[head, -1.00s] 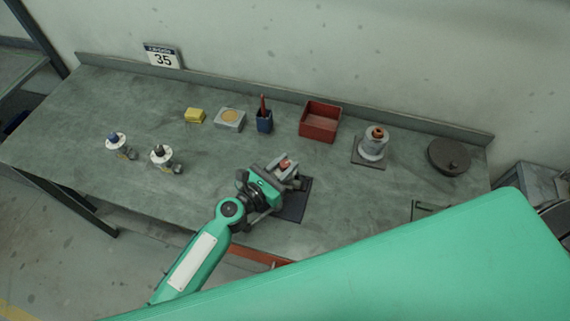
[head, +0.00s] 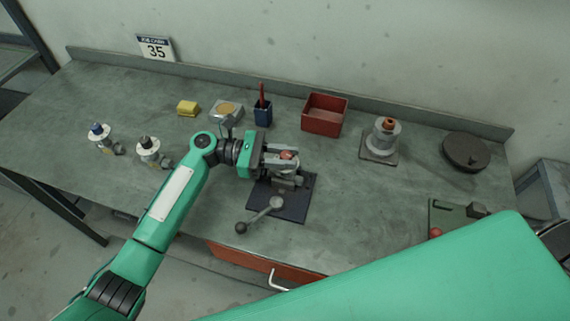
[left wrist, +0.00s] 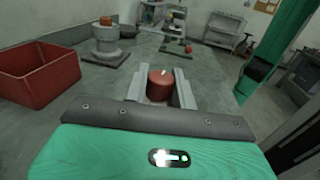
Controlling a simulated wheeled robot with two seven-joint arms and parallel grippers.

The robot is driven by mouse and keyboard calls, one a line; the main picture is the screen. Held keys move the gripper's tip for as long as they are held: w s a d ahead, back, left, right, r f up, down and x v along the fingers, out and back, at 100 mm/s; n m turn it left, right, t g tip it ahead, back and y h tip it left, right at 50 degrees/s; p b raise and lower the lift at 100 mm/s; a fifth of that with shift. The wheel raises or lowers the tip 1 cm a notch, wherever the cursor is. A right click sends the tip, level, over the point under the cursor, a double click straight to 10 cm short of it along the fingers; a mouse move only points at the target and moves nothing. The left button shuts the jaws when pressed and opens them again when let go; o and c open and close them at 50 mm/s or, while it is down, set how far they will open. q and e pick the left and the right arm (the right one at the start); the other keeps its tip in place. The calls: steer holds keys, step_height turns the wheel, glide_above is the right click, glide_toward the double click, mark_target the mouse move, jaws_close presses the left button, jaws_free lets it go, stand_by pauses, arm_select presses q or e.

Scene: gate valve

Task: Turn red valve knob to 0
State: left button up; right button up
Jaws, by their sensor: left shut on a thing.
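The red valve knob (head: 288,155) stands above a dark base plate (head: 293,205) near the middle front of the bench. My left gripper (head: 284,155) reaches in from the left with its fingers on either side of the knob, shut on it. In the left wrist view the red knob (left wrist: 160,87) sits between the two grey fingers, with a small pale mark on its top. The valve body below is mostly hidden by the gripper. I cannot read any scale or the 0 mark. My right gripper is not in view.
A grey lever (head: 262,214) with a ball end juts toward the bench's front edge. Behind are a red bin (head: 324,116), a blue pen cup (head: 263,115) and a yellow block (head: 188,108). Two small valves (head: 148,148) (head: 100,134) stand left; an orange-topped fitting (head: 383,138) stands right.

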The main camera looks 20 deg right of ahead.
arm_select(q)
steer(key=m+g+y+b, duration=0.1)
steer(key=g, duration=0.1)
steer(key=m+g+y+b, duration=0.1)
steer(key=m+g+b, duration=0.1)
steer(key=shift+d+f+y, duration=0.1)
steer(key=shift+f+y, duration=0.1)
steer(key=shift+y, duration=0.2)
steer(key=shift+r+m+g+y+b, duration=0.15)
steer(key=shift+m+g+y+b, duration=0.7)
steer(key=shift+m+g+y, duration=0.7)
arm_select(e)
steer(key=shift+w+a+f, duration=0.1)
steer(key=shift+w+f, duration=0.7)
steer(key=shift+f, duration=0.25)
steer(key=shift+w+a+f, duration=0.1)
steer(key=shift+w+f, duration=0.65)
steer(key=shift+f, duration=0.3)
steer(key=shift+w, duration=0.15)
arm_select(q)
steer(key=o, duration=1)
steer(key=shift+w, duration=0.1)
